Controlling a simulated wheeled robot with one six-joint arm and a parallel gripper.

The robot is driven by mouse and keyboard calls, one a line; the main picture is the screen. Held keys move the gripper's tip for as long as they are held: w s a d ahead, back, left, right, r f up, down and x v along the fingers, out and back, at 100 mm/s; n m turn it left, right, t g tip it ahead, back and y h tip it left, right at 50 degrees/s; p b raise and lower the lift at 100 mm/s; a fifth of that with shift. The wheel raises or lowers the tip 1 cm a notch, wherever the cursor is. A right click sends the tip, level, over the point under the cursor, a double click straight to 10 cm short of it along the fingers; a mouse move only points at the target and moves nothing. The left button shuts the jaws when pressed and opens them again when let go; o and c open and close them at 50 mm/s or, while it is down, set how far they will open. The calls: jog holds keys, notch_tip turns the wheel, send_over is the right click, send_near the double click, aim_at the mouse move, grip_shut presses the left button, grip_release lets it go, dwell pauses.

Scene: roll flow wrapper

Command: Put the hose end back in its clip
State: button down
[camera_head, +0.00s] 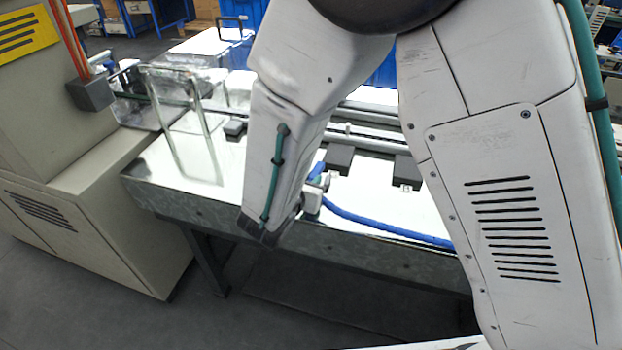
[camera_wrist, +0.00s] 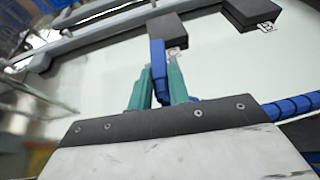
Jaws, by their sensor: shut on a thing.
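The blue hose (camera_head: 385,229) runs along the front of the white machine bed, and its ribbed length also shows at the right of the wrist view (camera_wrist: 292,107). My gripper (camera_wrist: 160,78) has its teal fingers shut on the blue hose end (camera_wrist: 158,58), which points away from me. In the head view the hose end (camera_head: 316,171) shows just past my forearm, which hides most of the gripper. A small pale clip-like piece with a letter mark (camera_wrist: 174,51) is close to the right of the hose end, at a dark block. I cannot tell whether they touch.
Dark blocks (camera_wrist: 248,11) sit along a rail (camera_wrist: 95,32) at the back; another lettered piece (camera_wrist: 267,27) is on the right one. A clear guard panel (camera_head: 180,125) stands on the bed at left. A beige cabinet (camera_head: 95,240) stands left of the bed.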

jog(key=shift+f, duration=2.05)
jog(key=shift+f, duration=0.35)
jog(key=c, duration=1.2)
grip_release()
jog(key=shift+c, duration=0.2)
jog(key=v, duration=0.7)
jog(key=shift+s, duration=0.35)
jog(key=shift+a+r, duration=0.1)
jog(key=shift+r, duration=0.05)
